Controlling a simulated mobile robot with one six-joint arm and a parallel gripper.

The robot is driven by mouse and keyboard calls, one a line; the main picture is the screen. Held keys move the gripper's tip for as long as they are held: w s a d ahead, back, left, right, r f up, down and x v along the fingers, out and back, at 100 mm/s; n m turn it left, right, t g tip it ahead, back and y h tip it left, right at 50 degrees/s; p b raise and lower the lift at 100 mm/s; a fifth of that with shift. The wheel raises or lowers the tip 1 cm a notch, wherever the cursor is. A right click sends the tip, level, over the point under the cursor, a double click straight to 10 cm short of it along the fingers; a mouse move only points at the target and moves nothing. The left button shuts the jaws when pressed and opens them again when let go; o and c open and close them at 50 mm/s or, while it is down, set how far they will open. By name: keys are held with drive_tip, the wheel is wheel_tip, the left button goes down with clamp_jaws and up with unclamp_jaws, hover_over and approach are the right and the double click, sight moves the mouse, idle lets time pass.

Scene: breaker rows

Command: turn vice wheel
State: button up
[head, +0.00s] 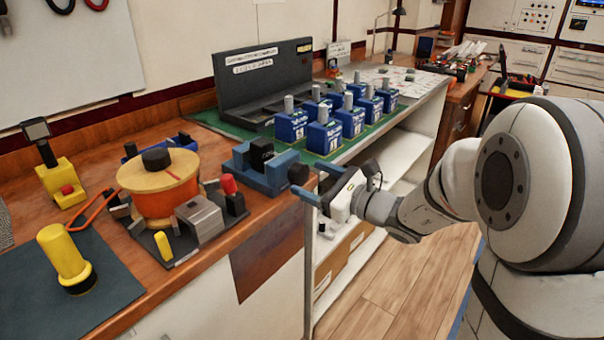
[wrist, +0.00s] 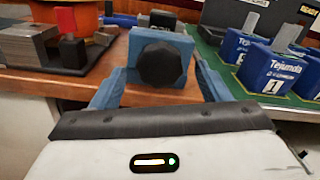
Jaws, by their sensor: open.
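The blue vice (head: 262,172) sits at the bench's front edge, with a dark block in its jaws. Its black faceted wheel (head: 298,174) faces my gripper; in the wrist view the wheel (wrist: 162,65) is near the middle, in front of the vice's blue body (wrist: 190,48). My gripper (head: 309,178) is open, with its two blue fingers pointing at the vice. In the wrist view the fingers (wrist: 159,72) show left and right of the wheel, with gaps on both sides. I cannot tell how far the fingertips reach along the wheel.
Several blue breakers (head: 325,132) stand on a green mat to the right of the vice. An orange spool (head: 162,190) and a grey metal block (head: 199,217) are to the left. Open floor lies before the bench.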

drive_tip(key=v, duration=0.3)
drive_tip(key=shift+s+d, duration=0.15)
drive_tip(key=shift+s, duration=0.05)
drive_tip(key=s+a+r+n+g+h+p, duration=0.1)
drive_tip(key=s+n+g+h+p, duration=0.1)
drive_tip(key=s+n+g+p, duration=0.4)
drive_tip(key=s+a+r+n+g+h+p, duration=0.25)
drive_tip(key=s+n, duration=0.35)
drive_tip(key=s, duration=0.3)
drive_tip(key=s+d+r+n+h+p, duration=0.2)
drive_tip(key=s+d+n+h+p, duration=0.1)
drive_tip(key=d, duration=0.4)
drive_tip(key=s+d+r+n+h+p, duration=0.3)
drive_tip(key=d+n+h+p, duration=0.2)
drive_tip(key=d+n+h, duration=0.1)
drive_tip(key=shift+d+n+h+p, duration=0.35)
drive_tip(key=shift+d+n, duration=0.05)
drive_tip(key=shift+n, duration=0.5)
drive_tip(key=shift+s, duration=0.1)
drive_tip(key=shift+c, duration=0.5)
